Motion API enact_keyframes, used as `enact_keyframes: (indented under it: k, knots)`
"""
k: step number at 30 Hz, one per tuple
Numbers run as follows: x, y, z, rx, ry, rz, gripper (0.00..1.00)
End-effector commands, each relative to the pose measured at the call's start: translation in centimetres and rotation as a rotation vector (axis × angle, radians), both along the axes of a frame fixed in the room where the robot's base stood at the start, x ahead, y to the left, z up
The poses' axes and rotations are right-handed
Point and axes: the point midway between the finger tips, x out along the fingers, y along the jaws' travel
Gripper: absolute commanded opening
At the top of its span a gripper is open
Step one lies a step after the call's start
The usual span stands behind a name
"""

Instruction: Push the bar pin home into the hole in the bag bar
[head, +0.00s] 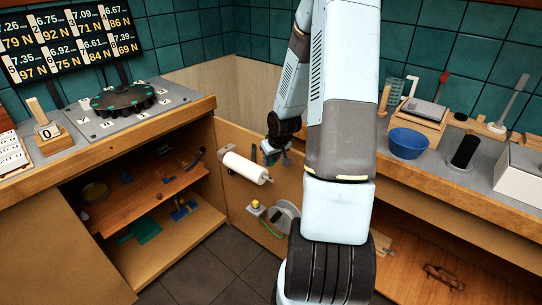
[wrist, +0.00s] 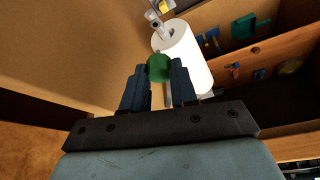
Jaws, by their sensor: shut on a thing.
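My gripper (wrist: 158,75) is shut on a round green piece, which I take to be the head of the bar pin (wrist: 158,66). The pin's shaft is not clear in the wrist view. A white roll (wrist: 187,58) is just beyond and to the right of the fingertips, and it also shows in the head view (head: 245,167). A pale bar end (wrist: 161,24), apparently of the bag bar, shows above the roll. The hole cannot be made out. In the head view my gripper (head: 272,153) is small, dark and partly hidden, to the right of the roll.
The roll is mounted on a wooden cabinet panel (head: 233,205). A yellow-topped item (head: 255,205) and a grey disc (head: 286,216) are below it. An open cabinet with shelves (head: 160,185) is at left. A blue bowl (head: 408,143) stands on the right counter.

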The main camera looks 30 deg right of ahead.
Motion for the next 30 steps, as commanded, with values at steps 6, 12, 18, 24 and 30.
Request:
enact_keyframes:
  k: [6, 12, 18, 24, 30]
  knots:
    - [0.0, 0.1, -1.8, 0.001, 0.002, 0.0, 0.0]
    - [0.0, 0.0, -3.1, 0.0, 0.001, 0.001, 0.0]
    - [0.0, 0.0, -3.7, 0.0, 0.0, 0.001, 0.0]
    - [0.0, 0.0, -3.9, -0.001, 0.0, 0.001, 0.0]
    - [0.0, 0.0, -3.8, -0.001, 0.0, 0.001, 0.0]
